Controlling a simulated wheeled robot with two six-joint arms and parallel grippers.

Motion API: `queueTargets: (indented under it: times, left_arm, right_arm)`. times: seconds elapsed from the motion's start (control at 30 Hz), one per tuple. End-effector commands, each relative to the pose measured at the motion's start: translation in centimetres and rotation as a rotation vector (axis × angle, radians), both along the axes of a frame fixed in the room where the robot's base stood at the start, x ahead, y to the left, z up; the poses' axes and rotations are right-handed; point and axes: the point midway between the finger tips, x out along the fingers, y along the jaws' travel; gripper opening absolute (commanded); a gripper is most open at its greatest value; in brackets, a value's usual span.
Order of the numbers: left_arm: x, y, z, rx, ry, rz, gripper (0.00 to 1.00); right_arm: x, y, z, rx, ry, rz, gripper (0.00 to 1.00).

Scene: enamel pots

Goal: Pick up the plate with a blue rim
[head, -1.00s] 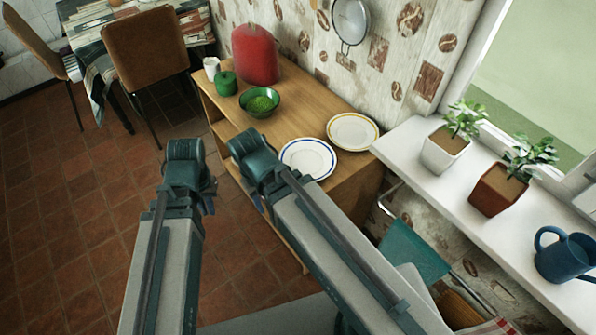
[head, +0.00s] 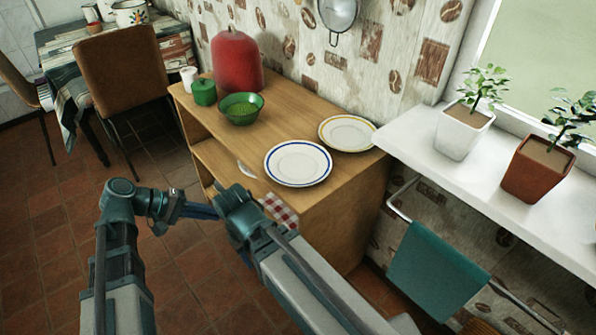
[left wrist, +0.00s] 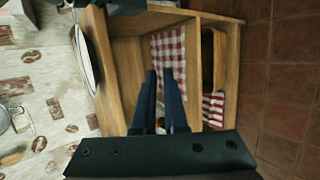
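The white plate with a blue rim (head: 298,163) lies flat on the wooden cabinet top, near its front edge. In the left wrist view a plate (left wrist: 86,58) shows nearly edge-on at the upper left. My left gripper (head: 207,212) is in front of the cabinet, below and left of the plate, and apart from it. In the left wrist view its two dark blue fingers (left wrist: 160,74) run parallel with a narrow empty gap between them. My right arm is folded in front of the cabinet; I cannot make out its gripper.
A yellow-rimmed plate (head: 347,132) lies just behind the blue-rimmed one. A green bowl (head: 241,109), green pot (head: 203,92) and red canister (head: 237,60) stand farther left on the cabinet (head: 200,120). A windowsill (head: 420,140) with potted plants is at the right.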

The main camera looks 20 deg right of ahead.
Motion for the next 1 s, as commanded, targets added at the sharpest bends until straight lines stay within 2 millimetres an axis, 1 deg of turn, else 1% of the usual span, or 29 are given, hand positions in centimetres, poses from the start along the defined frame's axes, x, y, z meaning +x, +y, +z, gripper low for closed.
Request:
queueTargets:
  times: [0.03,0.1,0.2,0.33,0.47,0.57,0.67,0.9,1.0]
  left_arm:
    - [0.9,-0.7,1.6,-0.084,0.014,0.006,0.10]
    - [1.4,-1.4,3.7,-0.192,0.029,0.008,0.10]
    - [1.9,-2.0,6.0,-0.304,0.045,0.008,0.10]
    - [2.2,-2.3,7.6,-0.382,0.056,0.006,0.10]
    - [2.3,-2.4,8.0,-0.402,0.059,0.005,0.10]
    - [2.2,-2.8,7.8,-0.402,0.059,0.004,0.10]
    - [2.1,-4.3,7.3,-0.401,0.058,0.002,0.10]
    - [2.0,-8.6,6.2,-0.400,0.058,0.002,0.10]
    - [2.0,-9.8,5.9,-0.400,0.058,0.003,0.10]
  right_arm:
    - [0.0,0.0,0.1,0.000,0.000,0.000,0.50]
    - [0.0,0.0,0.1,0.000,0.000,0.000,0.50]
    - [0.0,0.0,0.1,0.000,0.000,0.000,0.50]
    - [0.0,0.0,0.1,0.000,0.000,0.000,0.50]
    - [0.0,0.0,0.0,0.000,0.000,0.000,0.50]
    - [0.0,0.0,-0.2,0.000,0.000,0.000,0.50]
    - [0.0,0.0,-0.6,0.000,0.000,0.000,0.50]
    - [0.0,0.0,-1.7,0.000,0.000,0.000,0.50]
    - [0.0,0.0,-2.0,0.000,0.000,0.000,0.50]
